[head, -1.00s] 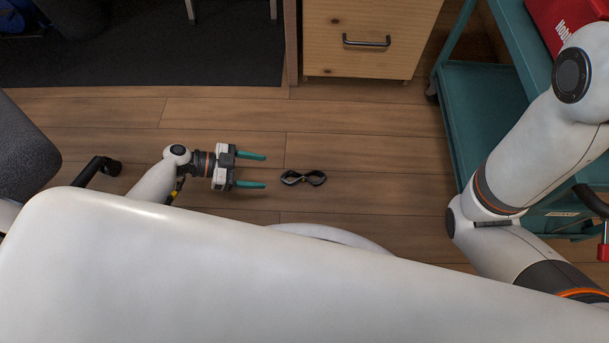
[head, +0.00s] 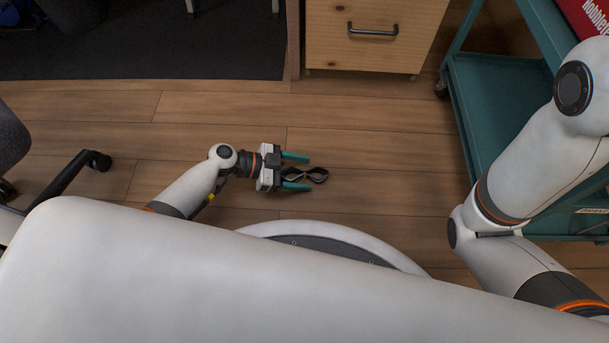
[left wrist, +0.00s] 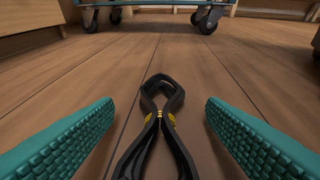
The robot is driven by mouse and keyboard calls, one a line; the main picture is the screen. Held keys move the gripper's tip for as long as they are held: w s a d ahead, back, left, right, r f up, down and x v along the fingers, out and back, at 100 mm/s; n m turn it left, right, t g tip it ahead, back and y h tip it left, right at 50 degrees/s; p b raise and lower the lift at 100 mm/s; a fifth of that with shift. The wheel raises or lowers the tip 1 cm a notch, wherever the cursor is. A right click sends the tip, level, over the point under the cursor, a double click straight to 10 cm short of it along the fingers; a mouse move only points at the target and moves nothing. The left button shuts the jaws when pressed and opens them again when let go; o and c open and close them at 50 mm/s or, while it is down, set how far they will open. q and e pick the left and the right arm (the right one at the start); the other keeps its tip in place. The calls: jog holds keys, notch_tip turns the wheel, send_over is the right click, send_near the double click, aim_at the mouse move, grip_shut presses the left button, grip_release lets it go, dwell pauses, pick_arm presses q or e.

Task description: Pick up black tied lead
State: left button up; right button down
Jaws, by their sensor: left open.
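The black tied lead (head: 318,175) lies on the wooden floor as a flat figure-eight bundle with a yellow tie at its middle. In the left wrist view the lead (left wrist: 164,91) runs away from me between the fingers, and its near end is cut off by the bottom edge. My left gripper (head: 296,172) is open, with its teal fingers on either side of the lead's near part. In the left wrist view the left gripper (left wrist: 160,140) shows a gap between each finger and the lead. My right arm shows at the right, but its gripper is out of view.
A teal cart (head: 510,92) on wheels stands at the right with a red item (head: 585,18) on top. A wooden drawer cabinet (head: 370,52) stands beyond the lead. A chair base (head: 65,175) is at the left. The floor around the lead is clear.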

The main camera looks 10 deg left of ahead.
pick_arm(q)
jog(key=c, duration=1.1)
